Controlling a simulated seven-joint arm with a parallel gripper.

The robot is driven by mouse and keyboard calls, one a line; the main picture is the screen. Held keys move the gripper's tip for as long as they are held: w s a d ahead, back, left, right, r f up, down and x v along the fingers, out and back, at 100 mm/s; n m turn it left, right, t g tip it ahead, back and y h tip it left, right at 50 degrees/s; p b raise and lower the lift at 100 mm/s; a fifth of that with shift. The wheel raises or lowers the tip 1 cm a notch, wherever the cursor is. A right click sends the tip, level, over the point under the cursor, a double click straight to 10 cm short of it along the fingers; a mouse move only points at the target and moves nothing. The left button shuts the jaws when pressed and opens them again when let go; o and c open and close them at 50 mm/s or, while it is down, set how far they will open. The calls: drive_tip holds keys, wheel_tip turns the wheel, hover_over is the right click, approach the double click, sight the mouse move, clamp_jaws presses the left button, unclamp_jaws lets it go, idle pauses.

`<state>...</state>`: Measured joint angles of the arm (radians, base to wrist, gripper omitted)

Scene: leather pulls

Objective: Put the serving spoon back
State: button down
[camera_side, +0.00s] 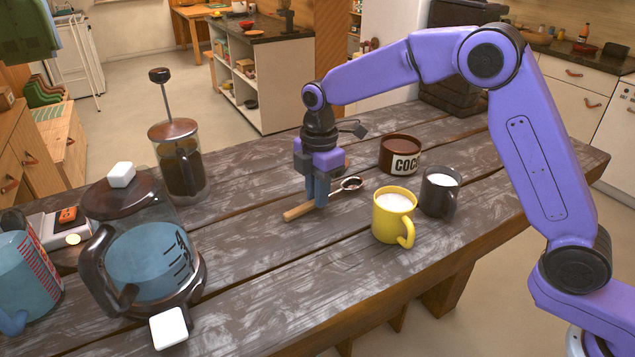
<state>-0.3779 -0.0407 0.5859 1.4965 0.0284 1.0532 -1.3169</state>
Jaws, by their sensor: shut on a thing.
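The serving spoon has a light wooden handle (298,211) and a metal bowl (351,184). It lies at or just above the plank table (262,264) near its middle, handle towards the lower left and bowl towards the upper right. My gripper (317,203) points straight down and is shut on the spoon around its middle. The fingers hide the part they hold. I cannot tell whether the spoon touches the table.
A yellow mug (394,214), a dark mug (440,192) and a brown cocoa tin (400,154) stand close on the right. A French press (178,163) and a glass pot (145,262) stand on the left. White cubes sit on the pot's lid (121,174) and the table (168,327). The front middle is clear.

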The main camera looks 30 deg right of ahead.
drive_tip(key=shift+f, duration=0.15)
drive_tip(key=c, duration=1)
unclamp_jaws()
drive_tip(key=r, duration=1.7)
drive_tip(key=shift+d+r, duration=0.2)
drive_tip(key=s+d+f+m, duration=0.2)
drive_tip(key=s+d+f, duration=0.2)
drive_tip(key=s, duration=0.7)
drive_tip(key=s+d+f+m, duration=0.2)
drive_tip(key=s+d+f, duration=0.3)
drive_tip(key=s, duration=0.7)
drive_tip(key=s+d+f+m, duration=0.3)
drive_tip(key=s+d+f, duration=0.2)
drive_tip(key=s+d, duration=0.3)
drive_tip(key=shift+s+d+f, duration=0.1)
drive_tip(key=shift+s, duration=2.1)
